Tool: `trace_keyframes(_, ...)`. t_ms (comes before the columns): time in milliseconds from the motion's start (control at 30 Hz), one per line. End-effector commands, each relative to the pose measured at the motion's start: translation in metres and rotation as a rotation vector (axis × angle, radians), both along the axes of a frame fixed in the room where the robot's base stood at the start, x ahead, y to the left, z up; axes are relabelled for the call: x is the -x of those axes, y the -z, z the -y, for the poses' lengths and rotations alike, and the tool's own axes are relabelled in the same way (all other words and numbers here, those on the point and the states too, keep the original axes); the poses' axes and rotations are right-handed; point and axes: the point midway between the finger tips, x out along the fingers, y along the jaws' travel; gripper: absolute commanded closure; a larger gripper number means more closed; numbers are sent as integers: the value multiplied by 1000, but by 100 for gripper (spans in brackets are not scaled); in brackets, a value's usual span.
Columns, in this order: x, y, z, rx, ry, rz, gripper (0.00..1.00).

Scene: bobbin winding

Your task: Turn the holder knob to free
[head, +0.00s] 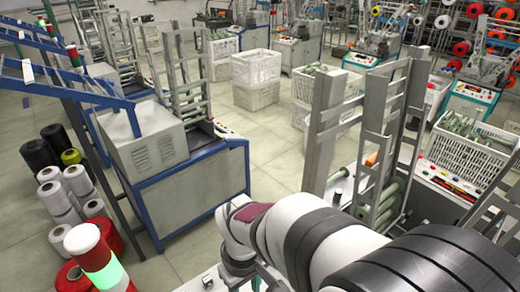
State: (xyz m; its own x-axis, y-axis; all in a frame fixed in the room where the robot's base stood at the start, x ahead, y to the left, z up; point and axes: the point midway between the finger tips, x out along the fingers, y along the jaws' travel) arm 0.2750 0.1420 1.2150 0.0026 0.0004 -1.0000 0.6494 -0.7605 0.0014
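My arm reaches in from the bottom right of the head view and bends down at its far end near the bottom edge. My gripper is not visible; it is below the frame or hidden by my own arm. I cannot make out the holder knob for sure. A small black knob-like part (337,196) stands on the machine just behind my arm, but I cannot tell what it is. Greenish bobbins or rollers (390,196) sit beside it at the foot of a grey upright frame (385,130).
A blue-framed machine (195,190) stands at left. Yarn cones (52,197) and a red-white-green signal post (97,262) are at lower left. White crates (255,80) stand behind, and a crate of green bobbins (470,145) is at right. Floor (270,150) is clear between machines.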

Motion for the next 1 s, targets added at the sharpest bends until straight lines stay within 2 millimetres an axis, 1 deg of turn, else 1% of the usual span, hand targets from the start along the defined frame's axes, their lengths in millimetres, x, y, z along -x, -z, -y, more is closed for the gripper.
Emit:
trace_keyframes(33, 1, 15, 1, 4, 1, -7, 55)
trace_keyframes(200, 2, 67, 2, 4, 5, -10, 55)
trace_keyframes(300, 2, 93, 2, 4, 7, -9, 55)
trace_keyframes(400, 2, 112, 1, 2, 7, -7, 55)
trace_keyframes(500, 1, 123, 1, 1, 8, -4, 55)
trace_keyframes(600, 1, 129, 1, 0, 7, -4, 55)
trace_keyframes(867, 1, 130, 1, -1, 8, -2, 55)
trace_keyframes(1000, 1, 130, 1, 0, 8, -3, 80)
